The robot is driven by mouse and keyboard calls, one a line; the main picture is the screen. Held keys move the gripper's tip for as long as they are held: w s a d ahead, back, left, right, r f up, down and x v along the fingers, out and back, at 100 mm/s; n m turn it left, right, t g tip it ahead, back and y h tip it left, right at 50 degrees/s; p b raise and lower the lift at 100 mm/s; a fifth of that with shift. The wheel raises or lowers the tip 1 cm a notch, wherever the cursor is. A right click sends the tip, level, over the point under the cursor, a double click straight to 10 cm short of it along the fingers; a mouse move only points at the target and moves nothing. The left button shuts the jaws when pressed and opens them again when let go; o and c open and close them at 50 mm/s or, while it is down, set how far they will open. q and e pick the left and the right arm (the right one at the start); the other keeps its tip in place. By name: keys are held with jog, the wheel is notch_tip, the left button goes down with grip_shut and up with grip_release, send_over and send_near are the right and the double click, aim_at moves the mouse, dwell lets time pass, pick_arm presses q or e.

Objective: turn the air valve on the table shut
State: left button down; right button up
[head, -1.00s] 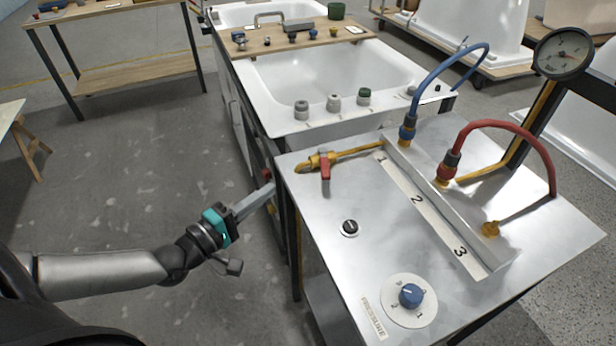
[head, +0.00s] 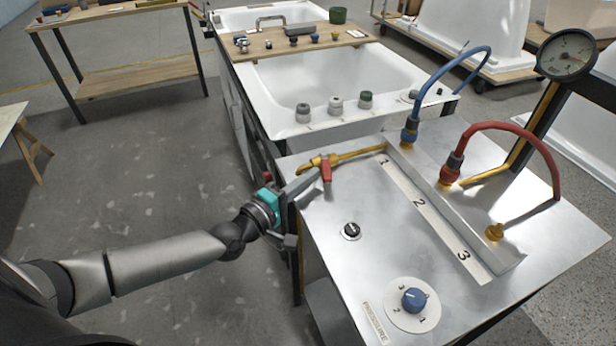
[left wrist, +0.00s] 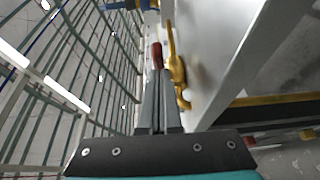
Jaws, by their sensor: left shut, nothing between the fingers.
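The air valve (head: 318,162) is a brass-yellow fitting with a pipe at the table's back left. Its red lever (head: 327,171) points across the pipe toward the table's front. In the left wrist view the brass fitting (left wrist: 174,65) and the red lever (left wrist: 157,54) lie just past my fingertips. My left gripper (head: 316,177) is shut and empty, with its fingertips right by the lever's left side. I cannot tell whether they touch it. The gripper also fills the lower middle of the left wrist view (left wrist: 159,78). My right gripper is not in view.
The metal table (head: 375,275) bears a blue pressure knob (head: 414,299), a small black knob (head: 351,230), a numbered strip (head: 420,205), a blue hose (head: 436,80) and a red hose (head: 520,132). A gauge (head: 567,55) stands at the back right. A bathtub (head: 330,85) stands behind.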

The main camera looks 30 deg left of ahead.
pick_arm(q)
jog(key=p, duration=0.1)
jog(key=n+y+p, duration=0.1)
jog(key=p, duration=0.1)
jog(key=shift+w+d+r+y, duration=0.1)
jog(key=shift+d+r+y, duration=0.2)
jog(key=shift+d, duration=0.1)
jog(key=shift+d+f+y+p, duration=0.15)
jog(key=shift+d+y+p, duration=0.2)
jog(key=shift+p, duration=0.3)
jog(key=shift+d+f, duration=0.15)
jog(key=shift+d, duration=0.15)
